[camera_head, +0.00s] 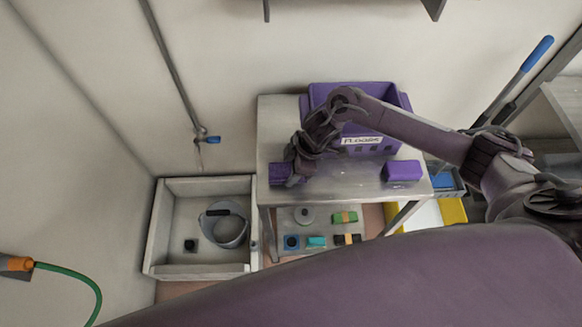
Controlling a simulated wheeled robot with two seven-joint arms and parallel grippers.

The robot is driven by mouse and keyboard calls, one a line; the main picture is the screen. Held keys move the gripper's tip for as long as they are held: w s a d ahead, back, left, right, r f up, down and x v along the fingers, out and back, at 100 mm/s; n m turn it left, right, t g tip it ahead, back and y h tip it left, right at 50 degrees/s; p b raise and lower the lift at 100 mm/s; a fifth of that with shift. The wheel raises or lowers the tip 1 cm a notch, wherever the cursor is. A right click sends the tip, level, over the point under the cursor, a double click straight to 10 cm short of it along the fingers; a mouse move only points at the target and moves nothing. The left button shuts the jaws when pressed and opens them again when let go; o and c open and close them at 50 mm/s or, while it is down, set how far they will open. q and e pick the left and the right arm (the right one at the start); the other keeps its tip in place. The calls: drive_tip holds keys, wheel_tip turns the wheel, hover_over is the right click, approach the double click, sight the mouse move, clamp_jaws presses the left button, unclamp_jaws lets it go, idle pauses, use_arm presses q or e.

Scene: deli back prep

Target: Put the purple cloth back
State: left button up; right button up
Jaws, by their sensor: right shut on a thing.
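My right gripper (297,170) is over the left end of the metal table and is shut on a small purple thing, which looks like the purple cloth (278,174). The gripper partly covers it, and I cannot tell whether it touches the tabletop. A second purple block-like piece (402,170) lies on the right part of the table. A purple bin (390,97) with a white label stands at the back of the table, partly behind my right arm. My left gripper is not in view.
A floor basin (172,225) with a grey bucket (232,232) is left of the metal table (275,120). Several small items, one a green sponge (344,217), are on the lower shelf. A blue-handled pole (537,54) leans at right. The table's middle front is clear.

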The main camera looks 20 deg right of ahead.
drive_tip(key=shift+f+b, duration=0.3)
drive_tip(key=shift+f, duration=0.25)
idle(0.4)
drive_tip(key=o, duration=1)
drive_tip(key=shift+c, duration=0.2)
drive_tip(key=shift+r, duration=0.15)
drive_tip(key=shift+p+v, duration=3.85)
drive_tip(key=shift+p, duration=0.15)
drive_tip(key=shift+d, duration=0.1)
